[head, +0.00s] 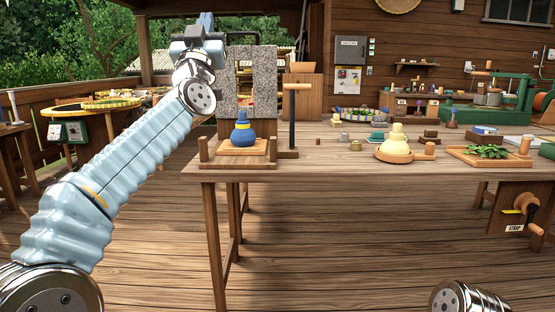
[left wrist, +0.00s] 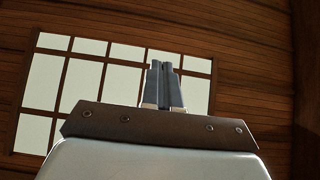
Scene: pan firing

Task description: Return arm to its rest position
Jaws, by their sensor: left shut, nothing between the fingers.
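My left arm reaches up from the lower left in the head view, and my left gripper (head: 206,20) is raised high at its end, above and left of the workbench (head: 330,166). In the left wrist view the fingers of the left gripper (left wrist: 162,70) are together with nothing between them, against a wooden wall and a window. The left gripper touches nothing that I can see. Only a metal joint of my right arm shows at the lower right of the head view; the right gripper is out of view.
A grey speckled block frame (head: 238,92) stands just behind and right of my left wrist. A blue vase-shaped piece (head: 242,134) sits on a wooden stand at the bench's left end. A yellow piece (head: 397,143) and a leafy tray (head: 466,158) stand farther right. The floor in front is clear.

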